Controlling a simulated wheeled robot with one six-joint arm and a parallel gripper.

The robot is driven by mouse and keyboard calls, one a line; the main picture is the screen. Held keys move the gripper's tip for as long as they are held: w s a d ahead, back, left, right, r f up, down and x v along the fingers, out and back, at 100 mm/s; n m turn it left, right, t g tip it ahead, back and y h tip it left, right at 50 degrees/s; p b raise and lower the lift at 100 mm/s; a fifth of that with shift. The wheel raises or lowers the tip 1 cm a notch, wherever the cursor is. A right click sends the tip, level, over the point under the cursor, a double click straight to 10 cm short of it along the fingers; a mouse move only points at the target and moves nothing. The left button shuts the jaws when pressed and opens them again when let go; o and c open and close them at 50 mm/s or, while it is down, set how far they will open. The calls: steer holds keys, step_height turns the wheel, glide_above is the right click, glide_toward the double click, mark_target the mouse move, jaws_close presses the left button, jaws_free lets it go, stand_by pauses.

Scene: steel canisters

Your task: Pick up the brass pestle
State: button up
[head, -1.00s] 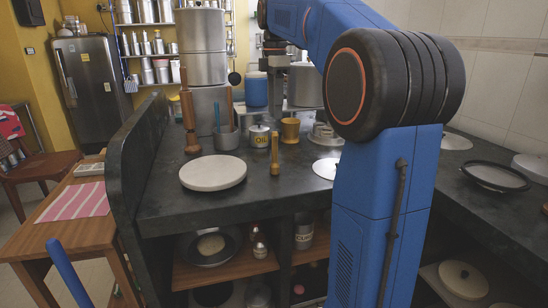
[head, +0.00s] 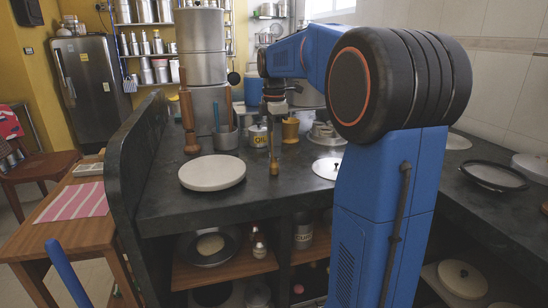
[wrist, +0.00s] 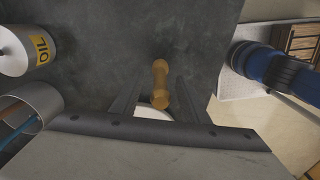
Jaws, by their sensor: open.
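The brass pestle (head: 274,166) stands upright on the dark counter, right of the round white board; its upper part is partly hidden behind my gripper in the head view. My gripper (head: 274,132) points down above it, open and empty. In the wrist view the pestle (wrist: 160,84) lies in the gap between the two dark fingers of my gripper (wrist: 158,90), seen from above. I see no clear contact between fingers and pestle.
Close behind stand the OIL canister (head: 258,136), a brass mortar (head: 290,130) and a steel pot with utensils (head: 226,138). The round white board (head: 212,173) lies to the left. A tall steel canister stack (head: 202,68) stands behind. The counter's front strip is clear.

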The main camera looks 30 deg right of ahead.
steer(key=shift+f, duration=0.7)
steer(key=shift+c, duration=0.2)
jaws_close()
steer(key=shift+r, duration=0.15)
